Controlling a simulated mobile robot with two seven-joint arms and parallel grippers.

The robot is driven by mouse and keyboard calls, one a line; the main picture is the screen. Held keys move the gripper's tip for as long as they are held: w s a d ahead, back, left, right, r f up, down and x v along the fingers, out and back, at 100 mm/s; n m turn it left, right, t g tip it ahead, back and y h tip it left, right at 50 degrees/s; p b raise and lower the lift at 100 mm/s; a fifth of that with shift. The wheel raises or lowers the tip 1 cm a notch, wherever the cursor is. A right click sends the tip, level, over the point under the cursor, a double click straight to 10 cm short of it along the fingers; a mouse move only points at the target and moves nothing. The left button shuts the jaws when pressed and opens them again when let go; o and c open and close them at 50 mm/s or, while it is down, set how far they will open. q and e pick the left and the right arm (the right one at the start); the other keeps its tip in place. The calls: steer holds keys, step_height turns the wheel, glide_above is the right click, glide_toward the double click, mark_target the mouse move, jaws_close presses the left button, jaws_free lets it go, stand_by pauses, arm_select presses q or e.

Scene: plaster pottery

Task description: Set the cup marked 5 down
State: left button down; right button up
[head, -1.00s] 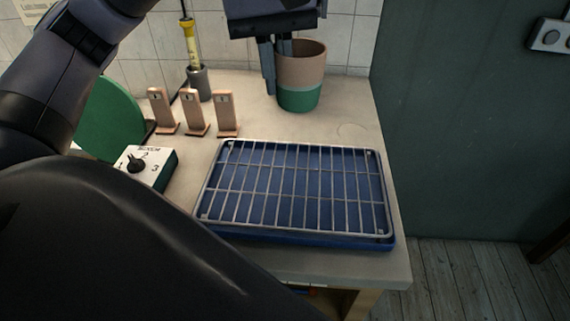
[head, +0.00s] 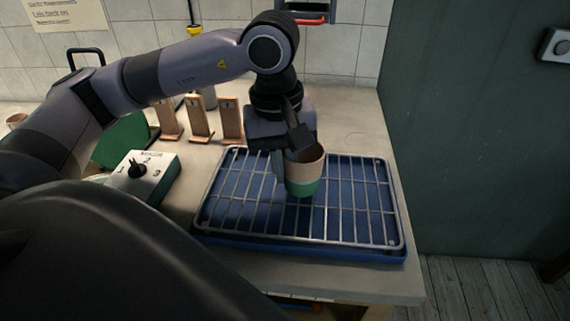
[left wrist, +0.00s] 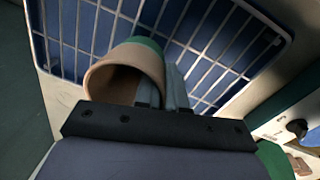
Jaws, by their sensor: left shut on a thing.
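The cup (head: 306,174) is pinkish tan above with a green lower band; no number shows on the side I see. My left gripper (head: 292,160) is shut on the cup's wall at its left side. The cup is upright over the middle of the wire rack (head: 348,232), which lies on a blue tray (head: 390,256). Whether the cup's base touches the wires I cannot tell. In the left wrist view the cup (left wrist: 125,72) shows its open mouth, with the gripper's fingers (left wrist: 162,88) at its rim and the rack behind. My right gripper is not in view.
A white dial box (head: 150,172) stands left of the rack, with a green disc (head: 120,143) behind it. Several tan upright stands (head: 200,122) are behind the rack's left part. The rack is bare around the cup. A dark green wall (head: 470,150) is at the right.

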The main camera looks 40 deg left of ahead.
arm_select(q)
steer(key=shift+f+b, duration=0.2)
steer(key=shift+b, duration=0.1)
steer(key=c, duration=1.2)
jaws_free()
steer(key=shift+r, duration=0.1)
steer(key=shift+r+p, duration=0.2)
steer(key=shift+p, duration=0.2)
steer(key=r, duration=0.8)
steer(key=r+p, duration=0.1)
steer(key=r, duration=0.3)
steer(key=shift+s+a, duration=0.35)
steer(key=shift+s, duration=0.05)
